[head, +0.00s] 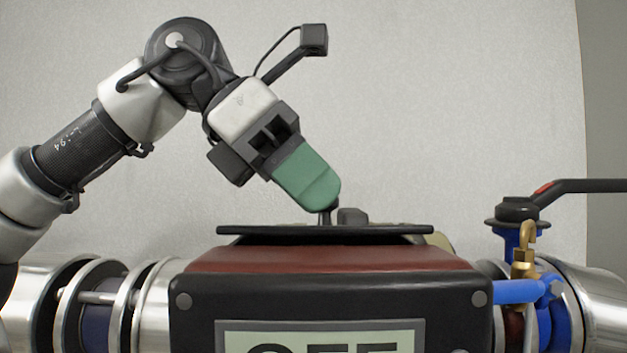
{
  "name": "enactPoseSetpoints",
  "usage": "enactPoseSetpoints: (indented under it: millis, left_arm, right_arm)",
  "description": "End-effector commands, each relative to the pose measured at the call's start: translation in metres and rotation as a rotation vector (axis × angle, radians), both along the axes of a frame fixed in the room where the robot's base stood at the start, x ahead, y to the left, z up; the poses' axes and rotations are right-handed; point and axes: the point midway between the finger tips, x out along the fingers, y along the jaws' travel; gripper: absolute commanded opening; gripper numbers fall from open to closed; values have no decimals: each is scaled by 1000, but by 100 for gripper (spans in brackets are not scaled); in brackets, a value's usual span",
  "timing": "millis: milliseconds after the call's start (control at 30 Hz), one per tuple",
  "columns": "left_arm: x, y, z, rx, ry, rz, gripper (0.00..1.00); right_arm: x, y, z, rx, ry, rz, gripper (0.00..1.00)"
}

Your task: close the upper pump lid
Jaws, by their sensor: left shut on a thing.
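The upper pump lid (300,237) is a thin black plate lying nearly level just above the dark red top of the pump box (335,260). A small black knob (324,217) stands up from the lid. My left gripper (322,205) comes in from the upper left, its green fingers pointing down and right. It is shut on the knob, and the fingertips hide the knob's upper part. I cannot tell whether the lid touches the box all along its edge. My right gripper is not in view.
The box front carries a label reading "OFF" (250,330). Metal pipes with flanges (155,300) run out at both sides. A blue valve (518,235) with a black lever (590,186) and a brass padlock (524,262) stand at the right. A plain wall is behind.

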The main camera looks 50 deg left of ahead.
Motion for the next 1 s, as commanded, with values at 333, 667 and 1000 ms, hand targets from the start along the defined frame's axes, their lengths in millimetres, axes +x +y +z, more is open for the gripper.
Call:
enactPoseSetpoints:
  millis: [333, 667, 1000]
  left_arm:
    - [-2, -1, -3, 29, -21, 0, 0]
    - [-1, -1, -3, 28, -22, 0, 36]
    - [-1, -1, -2, 27, -23, 0, 51]
  right_arm:
    - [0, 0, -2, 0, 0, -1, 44]
    - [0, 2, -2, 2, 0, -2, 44]
    - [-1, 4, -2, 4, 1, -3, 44]
